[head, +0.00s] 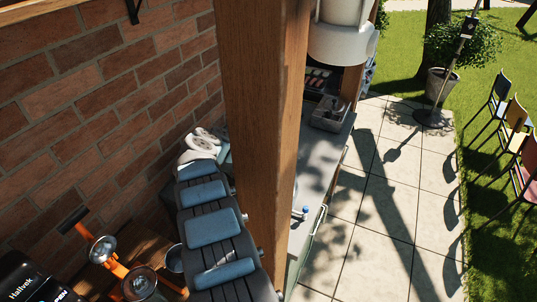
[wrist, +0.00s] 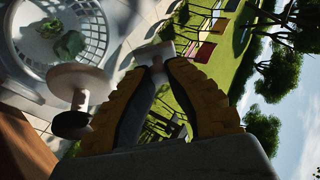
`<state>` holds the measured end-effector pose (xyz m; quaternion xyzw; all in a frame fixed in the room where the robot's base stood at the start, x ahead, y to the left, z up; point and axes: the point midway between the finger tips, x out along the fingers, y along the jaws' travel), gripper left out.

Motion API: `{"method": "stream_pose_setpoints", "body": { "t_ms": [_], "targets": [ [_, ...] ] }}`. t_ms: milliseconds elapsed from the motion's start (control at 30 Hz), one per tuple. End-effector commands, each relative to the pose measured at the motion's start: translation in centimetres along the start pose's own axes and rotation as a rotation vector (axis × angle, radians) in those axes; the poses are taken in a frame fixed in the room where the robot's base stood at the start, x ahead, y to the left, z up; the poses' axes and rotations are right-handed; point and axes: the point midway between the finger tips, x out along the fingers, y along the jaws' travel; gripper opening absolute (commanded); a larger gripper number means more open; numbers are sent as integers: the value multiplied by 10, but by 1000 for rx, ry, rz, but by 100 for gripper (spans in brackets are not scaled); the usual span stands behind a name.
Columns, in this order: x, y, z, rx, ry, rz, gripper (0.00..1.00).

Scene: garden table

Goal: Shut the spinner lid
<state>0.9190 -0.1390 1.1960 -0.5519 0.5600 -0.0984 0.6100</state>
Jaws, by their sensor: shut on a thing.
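In the wrist view, a white slotted spinner basket (wrist: 98,22) shows at the upper left with green leaves (wrist: 70,44) in it. A white rounded part with a black knob (wrist: 70,124) stands near it, seemingly part of the spinner lid (wrist: 78,84). My gripper (wrist: 156,62) has yellow and black fingers. Their tips meet on a small white piece, which looks like part of this lid. How far the lid is tilted cannot be told. The gripper does not show in the head view.
A wooden post (head: 262,120) stands in front of the grey counter (head: 318,160), beside a brick wall (head: 110,90). A dark slatted piece with blue pads (head: 213,228) is at lower centre. A grey tray (head: 330,115) sits on the counter. Paving (head: 385,215) at right is mostly clear.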

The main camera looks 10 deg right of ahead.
Motion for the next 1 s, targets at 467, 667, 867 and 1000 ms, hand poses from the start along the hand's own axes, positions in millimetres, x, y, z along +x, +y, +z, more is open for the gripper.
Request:
{"method": "stream_pose_setpoints", "body": {
  "t_ms": [467, 667, 867, 1000],
  "targets": [
    [1, 0, -1, 0, 3, 1, 51],
    [1, 0, -1, 0, 2, 0, 51],
    [-2, 0, 0, 0, 0, 2, 51],
    [-9, 1, 2, -3, -3, 4, 51]
  ]
}}
